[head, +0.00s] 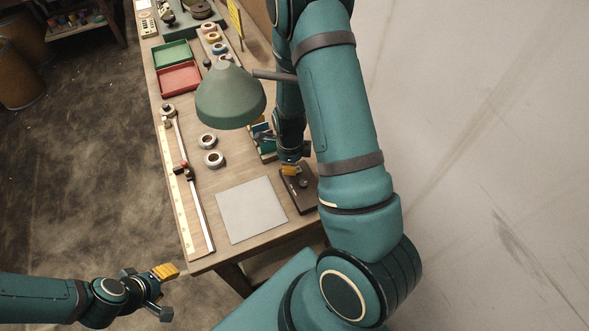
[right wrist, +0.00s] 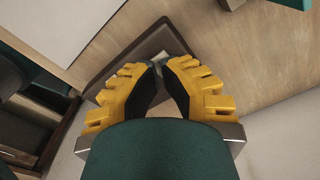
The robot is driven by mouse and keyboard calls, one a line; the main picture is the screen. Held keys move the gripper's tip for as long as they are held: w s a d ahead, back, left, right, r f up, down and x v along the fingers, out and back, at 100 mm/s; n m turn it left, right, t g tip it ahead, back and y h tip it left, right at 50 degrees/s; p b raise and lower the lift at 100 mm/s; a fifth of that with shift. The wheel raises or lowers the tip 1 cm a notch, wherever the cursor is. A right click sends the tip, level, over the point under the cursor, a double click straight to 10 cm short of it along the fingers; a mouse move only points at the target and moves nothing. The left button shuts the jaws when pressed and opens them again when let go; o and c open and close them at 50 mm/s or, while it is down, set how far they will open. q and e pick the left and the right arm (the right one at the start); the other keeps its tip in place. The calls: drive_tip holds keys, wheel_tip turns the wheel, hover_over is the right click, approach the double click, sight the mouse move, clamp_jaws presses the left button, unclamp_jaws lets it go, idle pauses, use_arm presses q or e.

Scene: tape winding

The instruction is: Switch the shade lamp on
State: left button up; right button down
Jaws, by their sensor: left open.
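The green shade lamp (head: 230,97) hangs over the table, its stem running right behind my arm; I see no glow on its outside. A dark brown box (head: 302,199) with a small knob lies at the table's right edge. My right gripper (head: 291,171) is low at the box's far end, its tips over the box (right wrist: 96,92) in the right wrist view. There its yellow fingers (right wrist: 160,66) are close together with a narrow gap; whether they touch anything is unclear. My left gripper (head: 166,292) is open and empty, off the table at lower left.
A pale square sheet (head: 252,209) lies left of the box. Two tape rolls (head: 211,149), a long rail (head: 190,180), and red (head: 179,78) and green (head: 174,54) trays are farther left and back. Bare wood shows around the rolls. A wall stands at right.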

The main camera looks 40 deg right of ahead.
drive_tip(key=shift+f+b, duration=0.75)
drive_tip(key=shift+f, duration=0.25)
idle(0.7)
drive_tip(key=shift+r+p, duration=3.05)
drive_tip(key=shift+r, duration=0.5)
